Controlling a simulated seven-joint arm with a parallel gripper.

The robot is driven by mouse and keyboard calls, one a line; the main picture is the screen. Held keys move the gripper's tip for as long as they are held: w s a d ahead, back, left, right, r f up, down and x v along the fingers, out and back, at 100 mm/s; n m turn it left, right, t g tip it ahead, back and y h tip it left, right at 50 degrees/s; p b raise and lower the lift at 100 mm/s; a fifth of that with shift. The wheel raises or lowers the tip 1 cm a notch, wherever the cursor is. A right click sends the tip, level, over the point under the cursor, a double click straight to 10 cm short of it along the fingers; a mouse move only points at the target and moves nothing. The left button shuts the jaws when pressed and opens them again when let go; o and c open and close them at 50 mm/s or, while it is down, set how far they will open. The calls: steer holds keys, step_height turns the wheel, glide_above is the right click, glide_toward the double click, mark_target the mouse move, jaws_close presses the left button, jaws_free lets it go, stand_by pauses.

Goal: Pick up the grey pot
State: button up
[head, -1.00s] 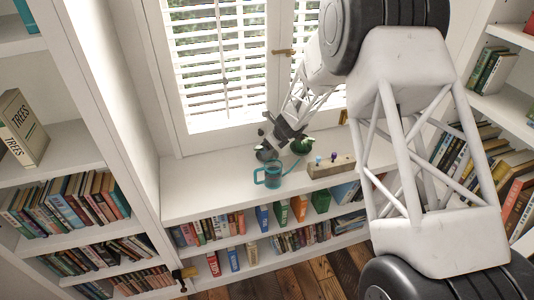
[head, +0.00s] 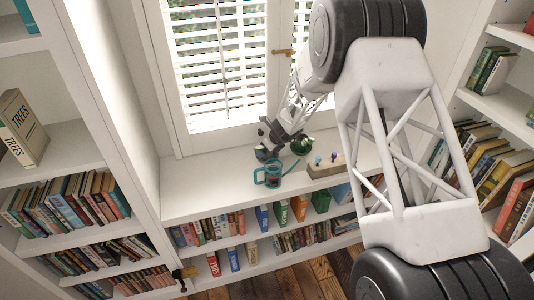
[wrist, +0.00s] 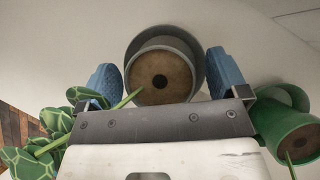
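The grey pot (wrist: 186,45) is in the wrist view, with a brown inner face and a dark round spot at its middle. My gripper (wrist: 165,78) is open, its blue finger pads on either side of the pot with small gaps. In the head view my gripper (head: 270,138) is over the window shelf. The grey pot (head: 264,153) shows there as a small dark shape, partly hidden by the gripper.
Green leaves (wrist: 35,150) lie left. The shelf's left part is clear.

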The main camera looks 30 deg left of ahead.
steer(key=c, duration=1.2)
steer(key=shift+r, duration=5.05)
steer(key=shift+c, duration=0.2)
steer(key=shift+r, duration=0.2)
steer(key=shift+r, duration=1.3)
steer(key=shift+f, duration=0.15)
steer(key=shift+f+n+g, duration=0.4)
steer(key=shift+f+n, duration=0.35)
steer(key=shift+f, duration=0.75)
steer(key=shift+f+n+g, duration=0.4)
steer(key=shift+f+n, duration=0.3)
steer(key=shift+f, duration=0.8)
steer(key=shift+f+n+g, duration=0.4)
steer(key=shift+f+n, duration=0.35)
steer(key=shift+f, duration=0.75)
